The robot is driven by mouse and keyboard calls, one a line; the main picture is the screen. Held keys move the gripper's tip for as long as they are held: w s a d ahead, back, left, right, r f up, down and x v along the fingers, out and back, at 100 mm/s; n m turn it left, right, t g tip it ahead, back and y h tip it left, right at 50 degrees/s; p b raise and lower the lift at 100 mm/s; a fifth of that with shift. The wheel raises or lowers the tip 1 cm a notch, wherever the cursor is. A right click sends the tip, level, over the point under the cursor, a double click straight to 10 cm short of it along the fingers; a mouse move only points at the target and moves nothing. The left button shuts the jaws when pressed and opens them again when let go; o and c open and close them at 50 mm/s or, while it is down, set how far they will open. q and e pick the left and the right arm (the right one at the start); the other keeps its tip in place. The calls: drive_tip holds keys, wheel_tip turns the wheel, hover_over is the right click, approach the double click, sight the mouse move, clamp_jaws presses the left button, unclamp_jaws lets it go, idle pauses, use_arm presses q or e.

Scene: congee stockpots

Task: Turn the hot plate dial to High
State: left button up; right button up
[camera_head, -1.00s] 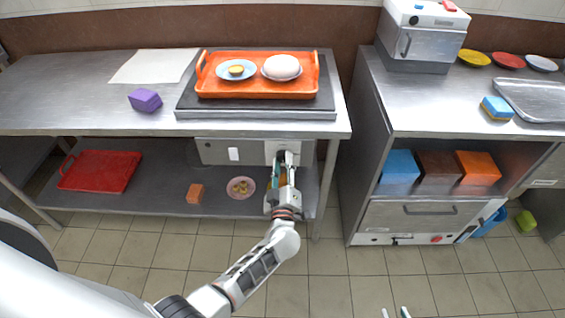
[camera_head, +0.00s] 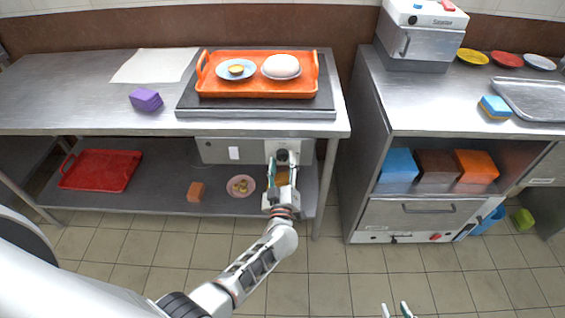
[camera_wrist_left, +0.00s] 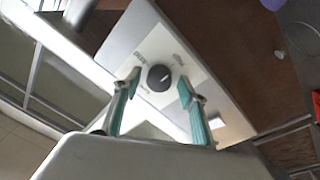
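The hot plate (camera_head: 325,101) is a dark slab on the left table, with an orange tray on it. Its dial (camera_head: 282,156) is a round black knob on a pale panel (camera_head: 306,150) below the table's front edge. The knob also shows in the left wrist view (camera_wrist_left: 157,80), where its light mark points to the upper right, toward one of the small printed labels, too small to read surely. My left gripper (camera_head: 282,167) is open, with one finger on each side of the dial and gaps between. My right gripper (camera_head: 396,311) is at the bottom edge, apparently open and empty.
The orange tray (camera_head: 258,91) holds a plate with a small yellow item and a plate with a white dome. The lower shelf (camera_head: 160,191) holds a red tray (camera_head: 100,171), an orange block (camera_head: 196,192) and a pink plate (camera_head: 240,186). The floor in front is clear.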

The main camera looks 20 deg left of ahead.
use_arm(q)
drive_tip(key=v, duration=0.7)
drive_tip(key=shift+s, duration=0.25)
use_arm(e)
drive_tip(key=shift+s, duration=0.15)
use_arm(q)
drive_tip(key=shift+d+f, duration=0.1)
idle(0.3)
drive_tip(key=s+a+f+m+g+h+p, duration=0.1)
drive_tip(key=s+m, duration=0.3)
drive_tip(key=s, duration=0.4)
drive_tip(key=s+f+m+g+h, duration=0.3)
drive_tip(key=s+m+g+h, duration=0.1)
drive_tip(key=s, duration=0.5)
drive_tip(key=s+a+f+m+g+h+p, duration=0.1)
drive_tip(key=s+f+m+g+h, duration=0.1)
drive_tip(key=s+m, duration=0.4)
drive_tip(key=s, duration=0.3)
drive_tip(key=shift+a+f+g+h+p, duration=0.3)
drive_tip(key=shift+a+f+g+h, duration=0.05)
drive_tip(key=shift+g+h, duration=0.05)
use_arm(e)
drive_tip(key=shift+s+a+r, duration=0.3)
drive_tip(key=shift+r, duration=0.35)
